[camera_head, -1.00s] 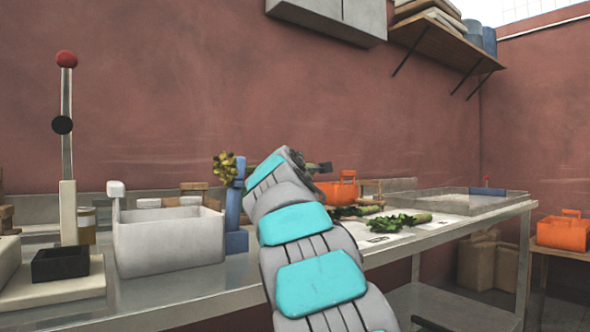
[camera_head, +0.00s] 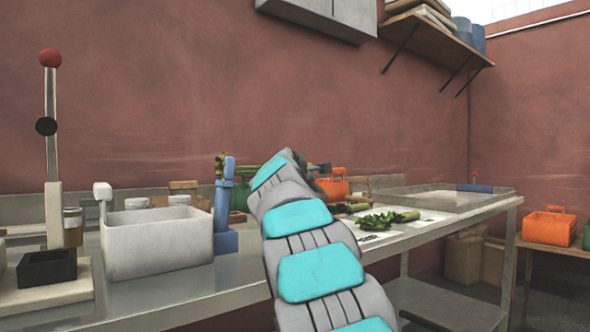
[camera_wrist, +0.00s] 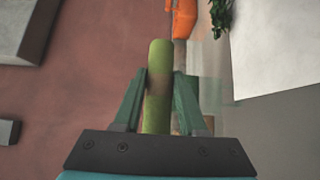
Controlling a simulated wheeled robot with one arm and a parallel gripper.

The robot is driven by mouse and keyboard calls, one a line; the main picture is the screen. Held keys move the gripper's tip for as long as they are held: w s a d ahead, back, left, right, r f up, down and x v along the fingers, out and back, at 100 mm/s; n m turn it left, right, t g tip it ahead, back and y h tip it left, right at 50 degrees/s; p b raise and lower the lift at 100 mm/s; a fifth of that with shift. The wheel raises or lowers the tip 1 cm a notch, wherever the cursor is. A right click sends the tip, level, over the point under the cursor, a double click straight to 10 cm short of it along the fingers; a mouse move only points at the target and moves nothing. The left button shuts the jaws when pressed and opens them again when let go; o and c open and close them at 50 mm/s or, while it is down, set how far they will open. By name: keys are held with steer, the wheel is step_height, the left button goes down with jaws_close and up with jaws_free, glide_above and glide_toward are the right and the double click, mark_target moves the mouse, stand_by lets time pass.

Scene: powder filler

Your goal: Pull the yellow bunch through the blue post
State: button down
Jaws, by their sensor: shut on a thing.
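The blue post (camera_head: 224,212) stands on the metal table, left of my arm in the head view. A small yellow-green part of the yellow bunch (camera_head: 220,164) shows at the post's upper left edge. More yellowish green shows between the post and my arm. In the wrist view my gripper (camera_wrist: 159,82) is shut on the bunch's thick green stem (camera_wrist: 157,90), which runs lengthwise between the two green fingers. I cannot tell how much of the bunch is inside the post.
A white bin (camera_head: 156,246) stands left of the post. A lever press with a red knob (camera_head: 50,57) is further left. Leafy green bunches (camera_head: 386,220) lie on white sheets at right. An orange container (camera_head: 333,187) is behind them, with a shallow metal tray (camera_head: 440,200) beyond.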

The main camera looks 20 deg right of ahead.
steer(key=shift+w+d+p, duration=0.2)
steer(key=shift+d+p, duration=0.1)
steer(key=shift+d, duration=0.35)
steer(key=shift+w+d+p, duration=0.2)
steer(key=shift+d+p, duration=0.1)
steer(key=shift+d, duration=0.35)
steer(key=r+p, duration=0.3)
steer(key=d+r+p, duration=0.1)
steer(key=r, duration=0.1)
steer(key=shift+w+p, duration=0.3)
steer(key=shift+p, duration=0.1)
steer(key=shift+d+r, duration=0.15)
steer(key=shift+r, duration=0.35)
steer(key=shift+d+r, duration=0.15)
steer(key=shift+r, duration=0.35)
steer(key=shift+s, duration=0.1)
